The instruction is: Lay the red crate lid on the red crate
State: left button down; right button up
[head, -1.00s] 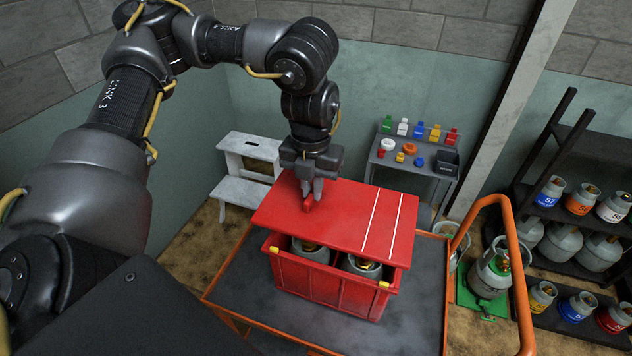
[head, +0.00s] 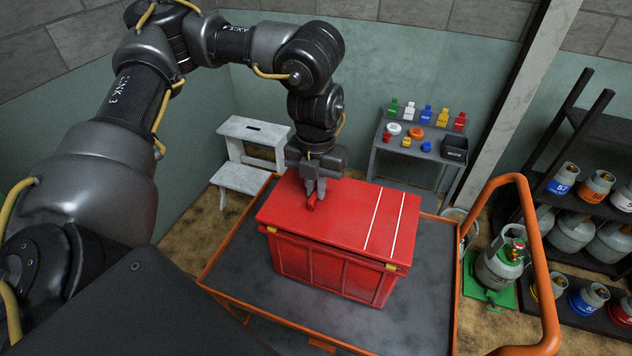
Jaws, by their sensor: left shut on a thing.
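The red crate lid (head: 337,221), flat with two white stripes near its right end, lies over the top of the red crate (head: 325,271). Its front edge runs close along the crate's rim, by the yellow latches, and the crate's inside is hidden. I cannot tell whether the lid's far edge sits flush. My left gripper (head: 315,201) points down at the lid's back left part and is shut on its small red handle. My right gripper is not in view.
The crate stands on an orange-railed cart (head: 420,309) with a dark deck. Behind are a white step stool (head: 250,150) and a grey side table (head: 400,158) with small coloured items. Gas cylinders fill a dark shelf at right; one cylinder (head: 500,265) stands on a green scale.

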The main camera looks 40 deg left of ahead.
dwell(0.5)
pick_arm(q)
jog(key=shift+p, duration=0.3)
jog(key=shift+f, duration=0.35)
dwell(0.7)
jog(key=shift+f, duration=0.15)
dwell(0.6)
jog(key=c, duration=1.4)
grip_release()
